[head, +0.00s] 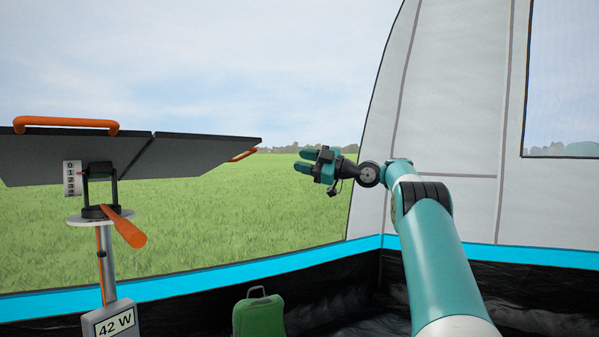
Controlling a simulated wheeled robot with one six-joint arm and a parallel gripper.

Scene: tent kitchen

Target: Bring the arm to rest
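My gripper (305,161) is at the end of my teal and white arm, near the middle of the head view. It points left and is raised in the air in front of the grass. Two teal fingers show, one above the other, with a narrow gap between their tips. Nothing is visible in it. The gripper is small in the picture, so how far apart the fingers stand is hard to judge. It is apart from the panel on its left.
A dark tilted panel (75,157) with orange handles stands on a post at left, with a scale, an orange lever (130,233) and a "42 W" display (115,322). A green case (259,316) sits low in the middle. The tent wall (450,120) rises at right.

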